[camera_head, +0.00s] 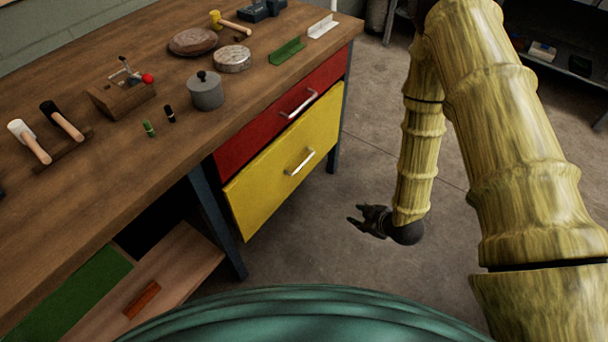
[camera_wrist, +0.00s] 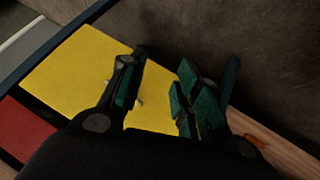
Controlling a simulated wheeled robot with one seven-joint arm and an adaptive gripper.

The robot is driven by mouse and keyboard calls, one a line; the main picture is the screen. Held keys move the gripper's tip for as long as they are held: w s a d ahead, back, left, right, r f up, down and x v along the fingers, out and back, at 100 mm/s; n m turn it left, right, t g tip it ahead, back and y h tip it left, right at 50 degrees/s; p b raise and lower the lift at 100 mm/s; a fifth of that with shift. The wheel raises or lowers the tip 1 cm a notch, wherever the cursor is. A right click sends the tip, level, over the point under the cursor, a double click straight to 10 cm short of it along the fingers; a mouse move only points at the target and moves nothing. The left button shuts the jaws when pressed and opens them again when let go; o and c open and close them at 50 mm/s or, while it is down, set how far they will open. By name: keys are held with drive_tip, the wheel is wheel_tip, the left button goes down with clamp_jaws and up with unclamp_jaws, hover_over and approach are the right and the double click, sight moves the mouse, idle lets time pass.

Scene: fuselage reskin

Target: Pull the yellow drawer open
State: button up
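The yellow drawer (camera_head: 287,162) is shut under the workbench, below a red drawer. Its silver bar handle (camera_head: 300,162) is on the middle of its front. My gripper (camera_head: 355,215) is to the right of the drawer and apart from it, in front of the bench. In the wrist view the yellow drawer front (camera_wrist: 75,75) fills the left and middle. There my gripper (camera_wrist: 162,75) is open, with a gap between its dark green finger pads. A small part of the handle (camera_wrist: 140,101) shows beside the left finger; the rest is hidden.
The red drawer (camera_head: 270,118) with its own handle is directly above. A dark blue bench leg (camera_head: 335,145) stands right of the yellow drawer, and another (camera_head: 222,225) left of it. The wooden bench top (camera_head: 130,170) holds tools and a pot. The floor (camera_head: 300,255) before the drawers is clear.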

drive_tip(key=w+a+f+n+t+y+b, duration=0.2)
drive_tip(key=w+a+f+n+y+b, duration=0.15)
drive_tip(key=w+n+b, duration=0.5)
drive_tip(key=n+y+b, duration=0.5)
drive_tip(key=n+b, duration=0.4)
drive_tip(key=b, duration=0.3)
approach(303, 163)
drive_tip(key=x, duration=0.3)
drive_tip(key=b+x, duration=0.1)
drive_tip(key=x, duration=0.2)
drive_tip(key=b+x, duration=0.1)
drive_tip(key=x, duration=0.3)
drive_tip(key=shift+f, duration=0.3)
drive_tip(key=shift+c, duration=0.5)
drive_tip(key=shift+d, duration=0.1)
clamp_jaws()
